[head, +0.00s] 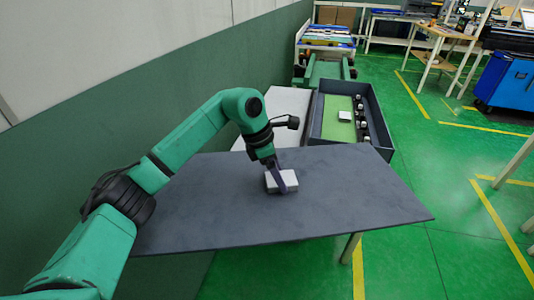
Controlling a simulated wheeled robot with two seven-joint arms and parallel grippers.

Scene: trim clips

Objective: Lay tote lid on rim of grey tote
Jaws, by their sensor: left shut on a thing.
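The tote lid is a large dark grey flat panel (345,205) with a pale block-shaped handle (273,184) near its middle. My left gripper (281,184) is shut on this handle from above. The lid looks roughly level, nearer to me than the grey tote, and appears held up off it. The grey tote (379,122) is an open dark box behind the lid. Inside it are a green panel, a pale block and several small dark and light pieces along its right side. The lid hides the tote's near end. My right gripper is not in view.
A pale tabletop (287,102) lies left of the tote, and a table leg (350,247) shows below the lid. A green wall (200,95) runs along the left. A blue cabinet (508,82) and workbenches stand farther back.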

